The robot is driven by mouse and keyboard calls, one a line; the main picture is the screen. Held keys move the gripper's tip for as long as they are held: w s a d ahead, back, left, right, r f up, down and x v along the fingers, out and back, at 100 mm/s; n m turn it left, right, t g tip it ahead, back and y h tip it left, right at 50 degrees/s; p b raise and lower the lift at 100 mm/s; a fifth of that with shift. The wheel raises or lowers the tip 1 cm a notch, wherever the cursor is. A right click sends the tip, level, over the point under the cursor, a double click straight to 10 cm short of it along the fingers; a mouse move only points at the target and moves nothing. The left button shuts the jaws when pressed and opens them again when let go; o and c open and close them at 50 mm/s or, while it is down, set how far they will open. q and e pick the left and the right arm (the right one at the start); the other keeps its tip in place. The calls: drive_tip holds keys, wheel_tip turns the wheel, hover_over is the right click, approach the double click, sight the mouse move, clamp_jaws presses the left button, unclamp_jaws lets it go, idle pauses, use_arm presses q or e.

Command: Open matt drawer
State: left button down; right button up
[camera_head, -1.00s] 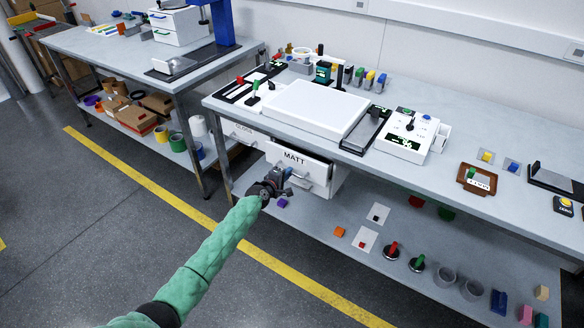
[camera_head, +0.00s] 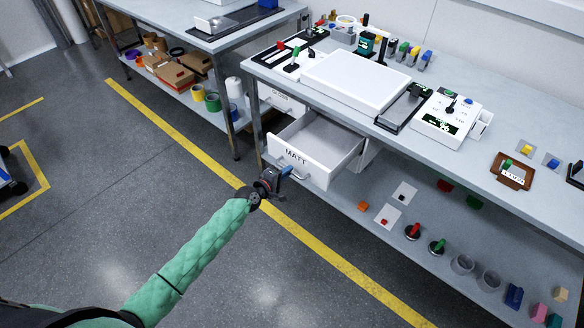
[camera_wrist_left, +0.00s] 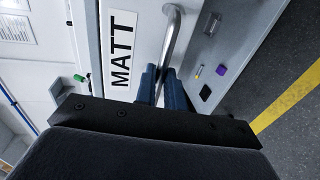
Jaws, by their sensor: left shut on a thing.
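The white drawer labelled MATT (camera_head: 302,168) stands pulled out from under the workbench in the head view, and its inside looks empty. Its label also shows in the left wrist view (camera_wrist_left: 121,48). A metal bar handle (camera_wrist_left: 172,42) runs along the drawer front. My left gripper (camera_head: 286,172) is at the handle, with its blue fingers shut on the bar, and it shows close up in the left wrist view (camera_wrist_left: 165,82). The gripper hides part of the handle. My right gripper is not in view.
A second drawer labelled GLOSS (camera_head: 281,98) is beside it, farther left. The workbench top (camera_head: 468,113) carries a white light panel (camera_head: 356,82) and devices. The lower shelf (camera_head: 345,208) holds small blocks and cups. Open floor with a yellow line (camera_head: 325,252) lies in front.

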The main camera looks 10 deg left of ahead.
use_arm(q)
drive_tip(key=shift+s, duration=0.15)
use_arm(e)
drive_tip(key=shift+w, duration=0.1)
use_arm(q)
drive_tip(key=c, duration=1.5)
unclamp_jaws()
drive_tip(key=shift+a, duration=0.1)
